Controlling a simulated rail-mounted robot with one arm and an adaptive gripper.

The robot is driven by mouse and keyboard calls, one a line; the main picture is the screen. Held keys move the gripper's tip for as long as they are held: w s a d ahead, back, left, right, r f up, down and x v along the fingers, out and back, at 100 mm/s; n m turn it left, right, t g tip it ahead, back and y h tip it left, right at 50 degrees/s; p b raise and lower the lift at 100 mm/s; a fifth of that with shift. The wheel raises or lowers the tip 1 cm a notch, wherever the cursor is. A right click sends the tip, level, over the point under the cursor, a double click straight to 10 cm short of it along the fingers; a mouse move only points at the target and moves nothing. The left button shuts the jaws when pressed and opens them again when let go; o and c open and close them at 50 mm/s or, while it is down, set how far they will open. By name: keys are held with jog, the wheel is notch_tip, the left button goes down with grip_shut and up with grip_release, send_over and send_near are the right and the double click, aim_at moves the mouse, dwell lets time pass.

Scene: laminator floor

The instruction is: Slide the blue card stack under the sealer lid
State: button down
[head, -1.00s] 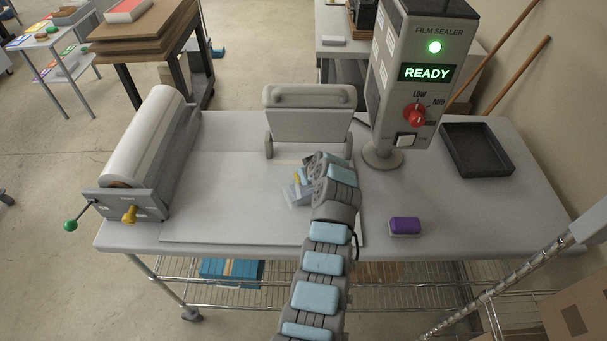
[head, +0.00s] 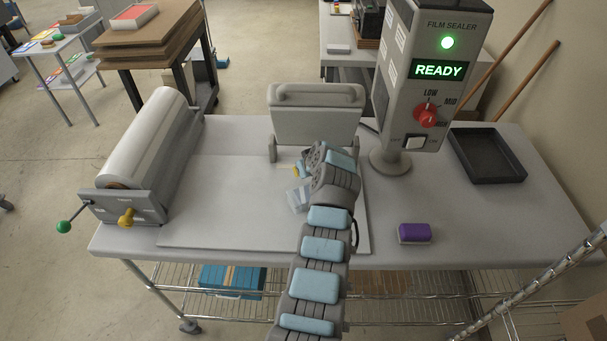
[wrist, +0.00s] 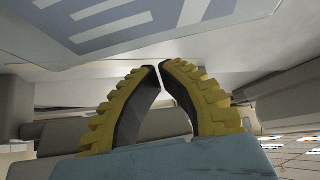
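The card stack (head: 299,198), pale with blue-grey markings, lies on the white plate in front of the sealer lid (head: 316,125). The lid is grey and stands tilted up at the plate's back. My gripper (head: 296,171) is low over the plate, between the stack and the lid; my wrist hides part of it. In the wrist view, the yellow fingers (wrist: 160,64) are closed together, tips almost touching, with nothing between them. The stack's patterned face (wrist: 120,22) fills the top left there, beside the fingers; whether they touch it I cannot tell.
The film sealer column (head: 430,80) reads READY with a green lamp. A roller (head: 150,140) stands at the left, a purple block (head: 415,233) at the front right, and a dark tray (head: 487,155) at the right. The plate's left half (head: 225,205) is clear.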

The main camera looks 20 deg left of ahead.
jog(key=shift+s+d+r, duration=0.2)
jog(key=shift+d+r, duration=0.15)
jog(key=shift+r, duration=0.15)
jog(key=shift+s+d+r, duration=0.25)
jog(key=shift+s, duration=0.05)
jog(key=shift+b+v, duration=0.35)
jog(key=shift+v, duration=0.85)
jog(key=shift+b+v, duration=0.45)
jog(key=shift+v, duration=2.15)
jog(key=shift+w, duration=0.1)
